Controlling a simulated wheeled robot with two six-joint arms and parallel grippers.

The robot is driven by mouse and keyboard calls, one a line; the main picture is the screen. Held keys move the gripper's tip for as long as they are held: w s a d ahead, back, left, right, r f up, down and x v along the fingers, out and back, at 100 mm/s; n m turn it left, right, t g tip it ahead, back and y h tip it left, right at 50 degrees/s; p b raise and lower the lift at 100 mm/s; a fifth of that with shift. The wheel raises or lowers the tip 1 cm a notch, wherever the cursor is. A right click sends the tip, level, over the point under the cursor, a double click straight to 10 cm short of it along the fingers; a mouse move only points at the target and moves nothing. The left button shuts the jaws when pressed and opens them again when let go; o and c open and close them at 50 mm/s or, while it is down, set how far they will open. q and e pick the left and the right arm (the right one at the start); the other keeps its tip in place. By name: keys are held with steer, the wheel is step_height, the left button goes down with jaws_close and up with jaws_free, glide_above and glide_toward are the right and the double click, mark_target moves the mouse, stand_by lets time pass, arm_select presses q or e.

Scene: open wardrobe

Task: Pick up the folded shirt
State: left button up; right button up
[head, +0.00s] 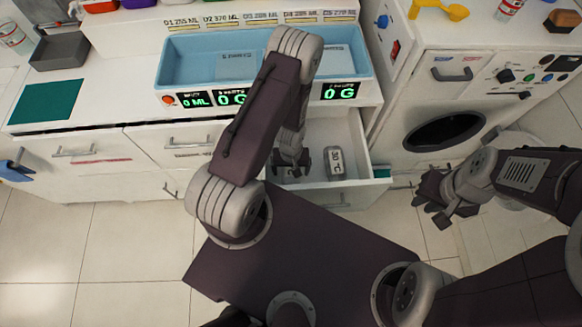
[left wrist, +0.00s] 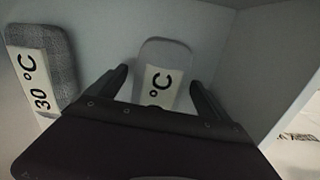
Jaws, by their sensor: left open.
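Two folded cloth pieces with °C labels lie in the open drawer. In the left wrist view, a dark grey one labelled 30 °C (left wrist: 42,62) is at left. A paler grey one (left wrist: 165,52) lies between and beyond the fingertips, its label partly cut off. In the head view one labelled piece (head: 335,163) shows right of my left gripper; which of the two it is, I cannot tell. My left gripper (head: 292,168), also in the wrist view (left wrist: 158,82), is open, reaching into the drawer. My right gripper (head: 440,205) hangs away at right; its jaw state is unclear.
The drawer (head: 378,172) has pale walls close around the left gripper. Above it is a blue tray (head: 190,68) with digital displays. A washing machine (head: 455,90) with a dark round door stands at right. Tiled floor is open at lower left.

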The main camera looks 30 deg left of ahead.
mark_target(291, 169)
arm_select(q)
steer(key=shift+f, duration=0.15)
steer(key=shift+c, duration=0.7)
steer(key=c, duration=1.4)
steer(key=shift+o, duration=0.2)
step_height(291, 169, up, 10)
steer(key=shift+r+p, duration=0.1)
steer(key=shift+p, duration=0.65)
step_height(291, 169, up, 14)
steer(key=r+p, duration=0.1)
steer(key=p, duration=1)
steer(key=w+m+b, duration=0.1)
steer(key=b, duration=0.2)
steer(key=w+m+b, duration=0.2)
steer(key=b, duration=0.2)
steer(key=w+d+f+m+b, duration=0.1)
steer(key=w+m+b, duration=0.1)
steer(key=b, duration=0.2)
steer(key=shift+w, duration=0.15)
